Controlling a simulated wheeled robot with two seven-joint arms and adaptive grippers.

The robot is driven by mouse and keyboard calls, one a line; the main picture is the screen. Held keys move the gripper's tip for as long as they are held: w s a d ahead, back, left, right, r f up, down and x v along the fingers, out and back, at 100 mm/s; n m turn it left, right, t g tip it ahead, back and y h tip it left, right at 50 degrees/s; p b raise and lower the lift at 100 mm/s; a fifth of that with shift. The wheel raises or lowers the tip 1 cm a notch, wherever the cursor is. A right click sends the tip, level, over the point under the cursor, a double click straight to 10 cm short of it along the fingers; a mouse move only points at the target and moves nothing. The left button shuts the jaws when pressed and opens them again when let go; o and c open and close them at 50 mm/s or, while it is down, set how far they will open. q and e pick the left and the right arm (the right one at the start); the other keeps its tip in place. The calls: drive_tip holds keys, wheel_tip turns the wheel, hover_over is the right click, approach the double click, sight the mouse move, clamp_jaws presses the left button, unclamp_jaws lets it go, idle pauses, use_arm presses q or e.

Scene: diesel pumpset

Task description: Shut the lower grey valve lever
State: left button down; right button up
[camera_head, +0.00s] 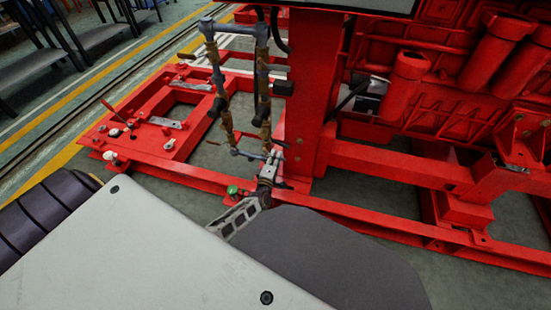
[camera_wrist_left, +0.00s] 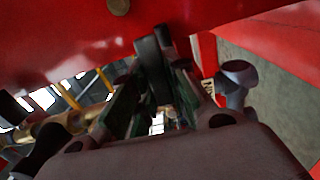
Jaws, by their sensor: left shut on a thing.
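My left gripper (camera_head: 267,180) is at the lower end of the pipework, beside the red upright post. In the left wrist view its two green-padded fingers (camera_wrist_left: 152,100) are closed around a dark grey lever-like piece, the lower grey valve lever (camera_wrist_left: 150,65). The gripper hides most of this lever in the head view, so its exact angle is hard to tell. The pipework (camera_head: 226,120) has grey fittings and brass-coloured valves. My right gripper is not in view.
The red engine frame (camera_head: 400,165) and post (camera_head: 312,90) stand close to the gripper on the right. A red base plate (camera_head: 140,135) with small fittings lies at left. Green floor is open at lower right.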

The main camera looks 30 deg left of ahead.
use_arm(q)
drive_tip(key=c, duration=1.4)
unclamp_jaws()
drive_tip(key=shift+o, duration=0.2)
drive_tip(key=v, duration=1.2)
